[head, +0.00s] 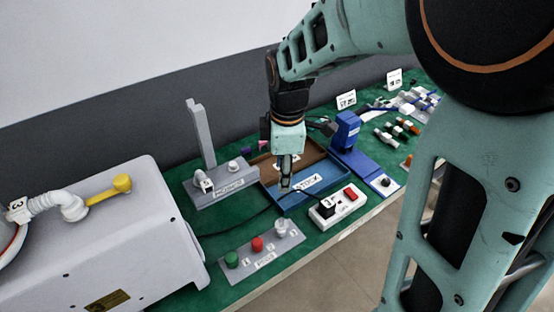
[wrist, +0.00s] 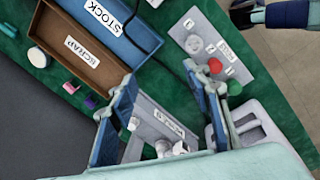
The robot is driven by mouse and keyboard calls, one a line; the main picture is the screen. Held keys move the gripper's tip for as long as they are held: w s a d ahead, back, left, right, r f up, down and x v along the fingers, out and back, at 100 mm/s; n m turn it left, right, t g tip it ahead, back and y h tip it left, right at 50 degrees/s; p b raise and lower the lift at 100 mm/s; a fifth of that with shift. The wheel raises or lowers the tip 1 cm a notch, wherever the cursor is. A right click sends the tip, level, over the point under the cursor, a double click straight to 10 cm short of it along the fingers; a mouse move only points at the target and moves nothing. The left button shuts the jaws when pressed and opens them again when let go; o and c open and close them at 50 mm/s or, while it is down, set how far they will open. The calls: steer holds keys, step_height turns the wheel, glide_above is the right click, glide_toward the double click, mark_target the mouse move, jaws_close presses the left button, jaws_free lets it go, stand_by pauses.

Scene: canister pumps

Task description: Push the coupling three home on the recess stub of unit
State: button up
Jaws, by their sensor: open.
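The grey unit (head: 110,240) stands at the left of the head view. On its top a pale hose with a white collar marked 3 (head: 18,210) runs to a white elbow (head: 72,207) with a yellow lever (head: 122,183) beside it. I cannot tell how far the coupling sits on its stub; the stub itself is hidden. My gripper (head: 286,180) points down over the trays, well to the right of the unit. In the wrist view its blue fingers (wrist: 160,74) are apart, with nothing held between them.
A grey fixture (head: 222,187) with a tall post and white fittings stands between unit and trays. The blue STOCK tray (head: 300,207) and brown SCRAP tray (wrist: 55,42) are below my gripper. A button panel (head: 246,265) and a red-switch box (head: 340,212) stand near the front edge.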

mark_target(281, 220)
steer(key=s+f+n, duration=0.1)
steer(key=f, duration=0.2)
steer(key=s+f+n+g+b, duration=0.1)
steer(key=s+f, duration=0.1)
steer(key=f, duration=0.1)
steer(key=s+f+n, duration=0.1)
steer(key=f, duration=0.1)
steer(key=shift+s+f, duration=0.25)
steer(key=shift+f, duration=0.15)
steer(key=shift+s+a+f+b, duration=0.15)
steer(key=shift+f+b, duration=0.15)
steer(key=shift+f, duration=1.25)
steer(key=shift+s+a+f+b, duration=0.15)
steer(key=shift+f+b, duration=0.15)
steer(key=shift+f, duration=1.2)
